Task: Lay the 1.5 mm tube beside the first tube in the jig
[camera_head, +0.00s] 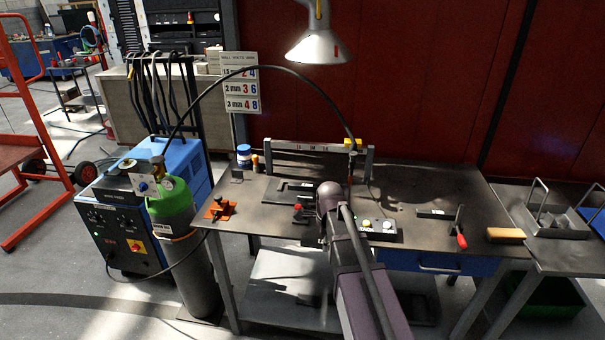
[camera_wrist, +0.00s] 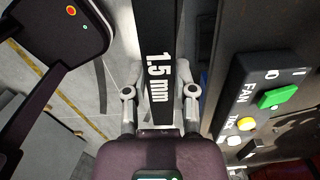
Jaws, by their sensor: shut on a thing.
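In the wrist view, my gripper (camera_wrist: 160,92) is shut on the 1.5 mm tube (camera_wrist: 158,30), a dark flat-faced bar with its white label facing the camera. The tube runs up and down the picture between the two fingers, and its far end is out of frame. In the head view my own arm hides the gripper and most of what it holds. A dark plate with a slotted frame (camera_head: 293,186) lies on the bench behind and left of my arm; I cannot tell whether it is the jig or whether a tube lies in it.
A button box (camera_wrist: 258,100) marked FAN is close to the right of the tube; the box also shows in the head view (camera_head: 376,229). An orange clamp (camera_head: 220,208) stands left, a labelled dark piece (camera_head: 436,213) and red-handled tool (camera_head: 461,240) right. A lamp (camera_head: 319,47) hangs above.

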